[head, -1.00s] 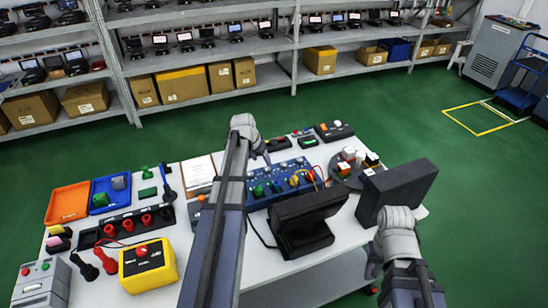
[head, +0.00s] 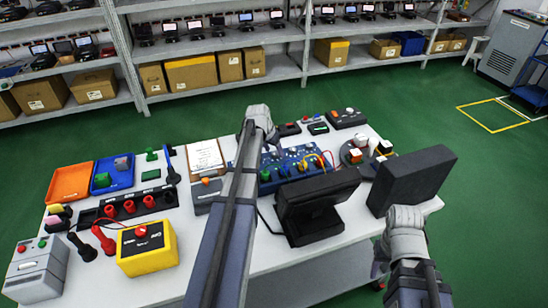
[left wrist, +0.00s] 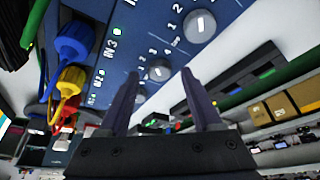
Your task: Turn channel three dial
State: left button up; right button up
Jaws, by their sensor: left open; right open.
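The blue channel box (head: 268,186) stands mid-table, partly hidden by my left arm. In the left wrist view its blue face (left wrist: 150,25) carries round grey dials with white pointer marks and number scales. One dial (left wrist: 160,69) shows between my left fingertips, farther off; a larger, nearer dial (left wrist: 200,25) is above them. Printed labels IN3 and IN2 run beside the plugs; which dial is channel three I cannot tell for sure. My left gripper (left wrist: 163,80) is open and empty, over the box's back side in the head view (head: 272,145). My right gripper (head: 378,270) is open, by the table's front right.
Blue plug (left wrist: 72,42), yellow and red plugs with cables sit in the box beside the left finger. A black monitor (head: 310,205) and dark panel (head: 412,180) stand in front and right. A yellow meter (head: 147,248) and trays are left.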

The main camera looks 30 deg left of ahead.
pick_arm(q)
jog(key=shift+w+f, duration=0.15)
jog(key=shift+f, duration=0.25)
grip_shut()
dwell(0.4)
